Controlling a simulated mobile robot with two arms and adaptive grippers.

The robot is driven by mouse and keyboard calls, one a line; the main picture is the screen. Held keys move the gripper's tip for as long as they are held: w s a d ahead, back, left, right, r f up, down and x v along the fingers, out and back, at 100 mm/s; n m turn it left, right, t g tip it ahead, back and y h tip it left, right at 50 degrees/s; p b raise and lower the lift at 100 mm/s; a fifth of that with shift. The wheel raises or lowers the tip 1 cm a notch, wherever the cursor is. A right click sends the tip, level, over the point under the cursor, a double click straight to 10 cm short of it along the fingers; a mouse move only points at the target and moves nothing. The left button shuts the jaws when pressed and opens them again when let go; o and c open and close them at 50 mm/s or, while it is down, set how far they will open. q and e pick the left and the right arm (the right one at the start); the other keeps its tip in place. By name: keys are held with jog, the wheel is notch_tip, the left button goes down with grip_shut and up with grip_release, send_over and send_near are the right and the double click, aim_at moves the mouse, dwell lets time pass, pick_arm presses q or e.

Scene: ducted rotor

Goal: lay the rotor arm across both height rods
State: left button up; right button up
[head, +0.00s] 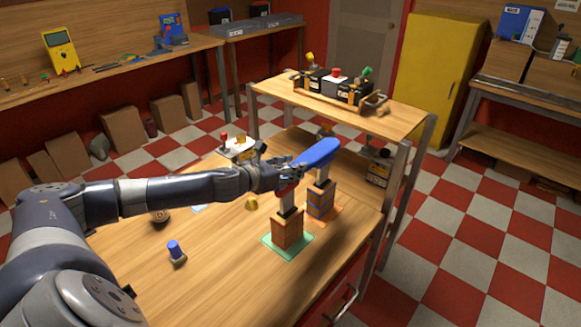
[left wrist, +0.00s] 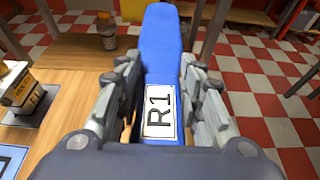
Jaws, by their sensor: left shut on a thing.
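The blue rotor arm (head: 320,152) is in my left gripper (head: 280,175), above the table's right part. In the left wrist view the rotor arm (left wrist: 162,45) runs away from me between both fingers, with a white label "R1" on it. Two height rods stand below it on brown blocks: the nearer rod (head: 289,213) on a green mat (head: 270,244), the farther rod (head: 319,184) on an orange mat (head: 335,213). The rod tops are partly hidden by the rotor arm and gripper, so I cannot tell whether they touch it. My right gripper is not in view.
A blue-topped peg (head: 175,248), a brown round part (head: 160,216) and a yellow piece (head: 251,203) stand on the wooden table (head: 225,270). A taller shelf (head: 400,118) with a tray of parts stands behind the rods. The table's front is mostly clear.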

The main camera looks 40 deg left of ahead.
pick_arm(q)
jog(key=shift+f, duration=0.15)
dwell(0.4)
jog(key=shift+f+b, duration=0.35)
jog(key=shift+b, duration=0.05)
jog(key=o, duration=1.4)
notch_tip(320, 180, up, 10)
jog(key=shift+r, duration=0.1)
jog(key=shift+s, duration=0.1)
